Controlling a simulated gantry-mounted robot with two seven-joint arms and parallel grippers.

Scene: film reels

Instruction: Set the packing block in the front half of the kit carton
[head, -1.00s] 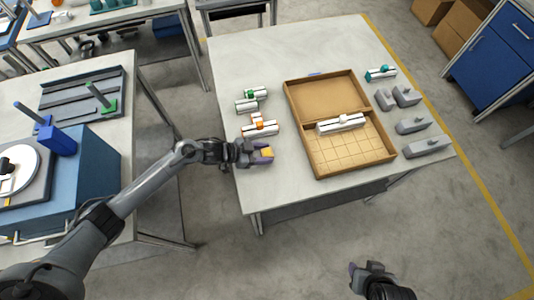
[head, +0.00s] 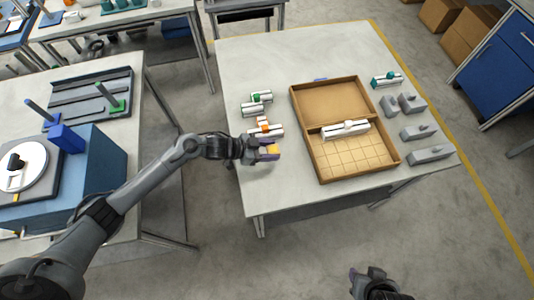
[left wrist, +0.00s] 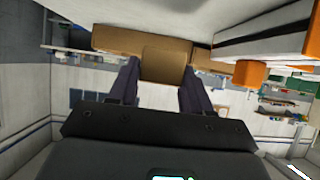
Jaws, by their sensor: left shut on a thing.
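The packing block (head: 272,149), a small yellow-tan block, is between the fingers of my left gripper (head: 270,151), which is shut on it. In the left wrist view the block (left wrist: 165,66) sits between the two dark fingers. They are at the left part of the table, left of the kit carton and apart from it. The open brown kit carton (head: 313,165) has a plain back half and a front half with a grid floor (head: 355,158), which looks empty. My right gripper (head: 353,276) is low in the head view, off the table; its fingers are too small to read.
A white part (head: 345,129) lies across the carton's middle. White parts with orange (head: 265,131) and green (head: 257,98) pieces lie just behind my left gripper. Several grey blocks (head: 430,154) and a teal-ended part (head: 386,79) stand right of the carton. Bare table lies between gripper and carton.

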